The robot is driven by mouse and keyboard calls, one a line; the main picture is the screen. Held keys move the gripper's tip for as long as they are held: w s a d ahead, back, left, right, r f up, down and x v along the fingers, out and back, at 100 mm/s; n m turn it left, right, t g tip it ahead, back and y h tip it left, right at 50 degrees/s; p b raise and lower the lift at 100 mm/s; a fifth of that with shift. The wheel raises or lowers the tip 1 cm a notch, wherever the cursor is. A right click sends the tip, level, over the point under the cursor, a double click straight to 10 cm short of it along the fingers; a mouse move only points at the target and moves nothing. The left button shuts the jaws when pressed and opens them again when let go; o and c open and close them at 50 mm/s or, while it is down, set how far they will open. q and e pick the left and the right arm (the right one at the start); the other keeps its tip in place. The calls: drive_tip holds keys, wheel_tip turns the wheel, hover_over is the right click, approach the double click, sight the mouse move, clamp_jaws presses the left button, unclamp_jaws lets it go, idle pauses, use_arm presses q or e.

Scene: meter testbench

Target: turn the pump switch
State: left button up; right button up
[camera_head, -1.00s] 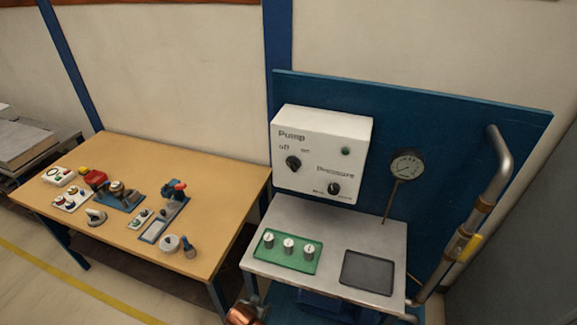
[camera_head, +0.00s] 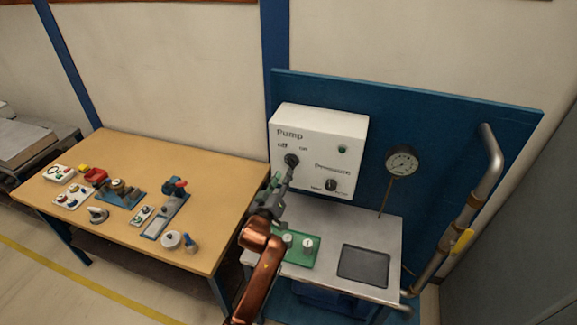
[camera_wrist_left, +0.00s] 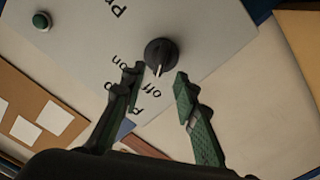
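The pump switch (camera_head: 291,160) is a round black knob under the word "Pump" on a white control box (camera_head: 345,127). It also shows in the left wrist view (camera_wrist_left: 160,57), its white pointer line toward the word "off". My left gripper (camera_head: 285,180) is just in front of and below the knob. In the left wrist view my left gripper (camera_wrist_left: 157,78) has its two green-padded fingers spread apart, with the knob at the gap beyond the tips. No contact with the knob shows. My right gripper is not in view.
A pressure knob (camera_head: 331,184) and a green lamp (camera_head: 342,149) are on the same box. A gauge (camera_head: 401,161) and a bent pipe (camera_head: 487,180) stand at the right. A wooden table (camera_head: 150,155) stands left.

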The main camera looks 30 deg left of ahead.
sight(289, 164)
use_arm(q)
drive_tip(key=x, duration=0.6)
drive_tip(key=shift+w, duration=0.35)
drive_tip(key=shift+c, duration=0.3)
drive_tip(key=shift+f, duration=0.1)
clamp_jaws()
